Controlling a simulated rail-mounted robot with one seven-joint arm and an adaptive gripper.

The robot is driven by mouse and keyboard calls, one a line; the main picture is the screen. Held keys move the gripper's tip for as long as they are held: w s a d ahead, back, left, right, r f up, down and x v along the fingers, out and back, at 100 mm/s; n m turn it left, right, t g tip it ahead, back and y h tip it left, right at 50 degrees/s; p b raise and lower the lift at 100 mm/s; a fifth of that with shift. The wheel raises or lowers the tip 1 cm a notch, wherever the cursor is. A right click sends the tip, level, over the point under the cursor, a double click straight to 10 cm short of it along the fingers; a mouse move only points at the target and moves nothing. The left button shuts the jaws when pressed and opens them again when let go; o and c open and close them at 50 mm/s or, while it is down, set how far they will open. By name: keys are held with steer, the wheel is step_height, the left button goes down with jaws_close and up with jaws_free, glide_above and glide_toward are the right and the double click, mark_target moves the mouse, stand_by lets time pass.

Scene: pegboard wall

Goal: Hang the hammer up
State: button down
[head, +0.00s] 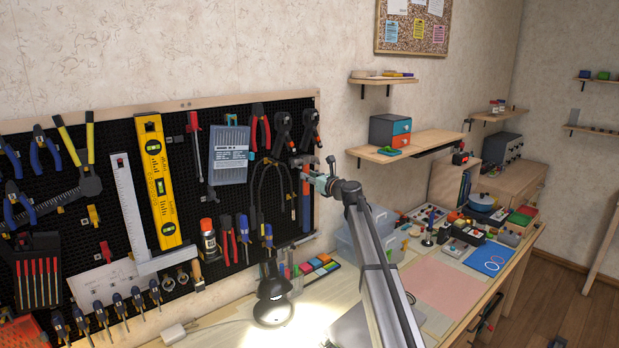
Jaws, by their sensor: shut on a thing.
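The hammer (305,208) hangs upright in front of the right end of the black pegboard (110,165), with its dark head at the top and its blue and orange handle pointing down. My gripper (314,180) is at the upper part of the hammer, just below the head, and is shut on it. My arm reaches up to it from the lower right. The fingertips are small in this view. Whether the hammer touches a hook or the board cannot be told.
Pliers, a yellow level (157,180), a steel square (130,210) and several other tools crowd the pegboard left of the hammer. A black lamp (272,290) stands on the bench below. Clear plastic boxes (370,232) stand behind my arm.

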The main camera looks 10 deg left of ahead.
steer(key=shift+r, duration=0.1)
steer(key=c, duration=0.8)
jaws_free()
steer(key=shift+c, duration=0.2)
steer(key=shift+s, duration=0.1)
